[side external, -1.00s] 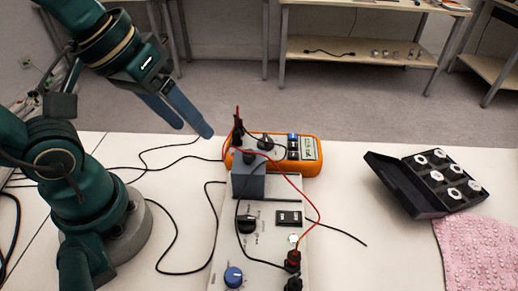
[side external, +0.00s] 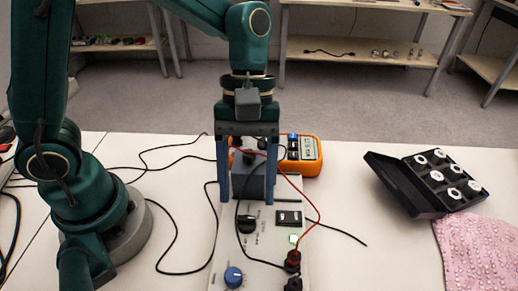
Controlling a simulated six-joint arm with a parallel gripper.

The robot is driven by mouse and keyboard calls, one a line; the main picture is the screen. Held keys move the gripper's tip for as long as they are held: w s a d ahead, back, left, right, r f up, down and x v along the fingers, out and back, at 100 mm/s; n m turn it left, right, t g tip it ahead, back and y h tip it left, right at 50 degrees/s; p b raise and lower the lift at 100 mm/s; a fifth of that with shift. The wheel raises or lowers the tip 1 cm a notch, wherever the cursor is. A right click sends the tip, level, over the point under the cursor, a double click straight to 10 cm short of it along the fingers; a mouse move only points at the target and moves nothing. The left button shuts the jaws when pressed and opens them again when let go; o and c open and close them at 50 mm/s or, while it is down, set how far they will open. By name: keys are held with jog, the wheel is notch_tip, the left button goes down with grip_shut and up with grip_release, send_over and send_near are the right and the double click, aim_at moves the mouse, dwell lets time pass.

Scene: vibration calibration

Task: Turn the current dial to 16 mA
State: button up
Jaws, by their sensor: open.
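A pale control box (side external: 265,258) lies on the table with a blue knob (side external: 233,277) near its front and a black knob (side external: 247,224) further back. The print beside the knobs is too small to read, so I cannot tell which one is the current dial or its setting. My gripper (side external: 246,198) points straight down, open, behind the black knob in the picture. Its two fingers stand left and right of a grey block (side external: 247,184) at the back of the box, and nothing shows held. I cannot tell whether the fingers touch the block.
An orange meter (side external: 312,168) is behind the box, partly hidden by my gripper. Red and black leads (side external: 308,192) run to sockets (side external: 292,260) at the box's front right. A black case (side external: 405,190) of white-topped pieces and a pink cloth (side external: 480,250) lie to the right.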

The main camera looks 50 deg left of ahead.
aim_at(247, 218)
jog(key=shift+x, duration=2.2)
jog(key=shift+r, duration=0.1)
grip_shut()
jog(key=m+g+y, duration=0.1)
jog(key=m, duration=0.3)
jog(key=shift+d, duration=0.1)
jog(key=shift+w+d+m+y, duration=0.1)
jog(key=shift+m+y, duration=1)
jog(key=shift+m, duration=1.3)
